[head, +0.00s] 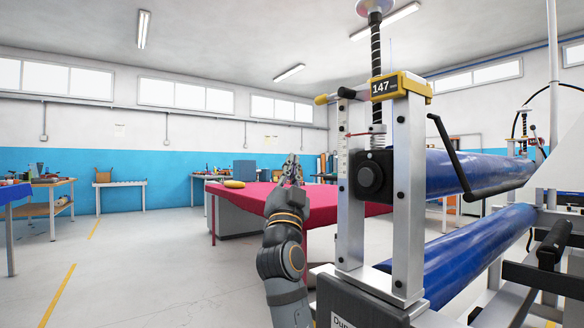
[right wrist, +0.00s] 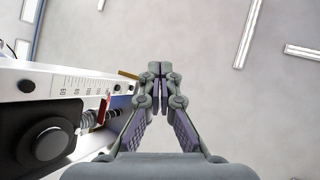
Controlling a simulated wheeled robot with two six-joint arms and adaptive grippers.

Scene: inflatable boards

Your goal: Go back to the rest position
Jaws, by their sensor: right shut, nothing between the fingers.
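My right gripper (head: 292,170) points upward in the middle of the head view, with my right arm below it. It stands left of the roller machine's metal post (head: 349,190), apart from it in that view. In the right wrist view the fingers of my right gripper (right wrist: 160,70) meet at the tips, with nothing between them. The machine's scale and black knob (right wrist: 45,143) show at the left of that view. My left gripper is not in view.
The roller machine has blue rollers (head: 460,246), a black crank handle (head: 452,155) and a yellow display (head: 384,87) reading 147. A red-topped table (head: 330,203) stands behind my arm. Workbenches line the far wall. The floor at left (head: 130,265) is clear.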

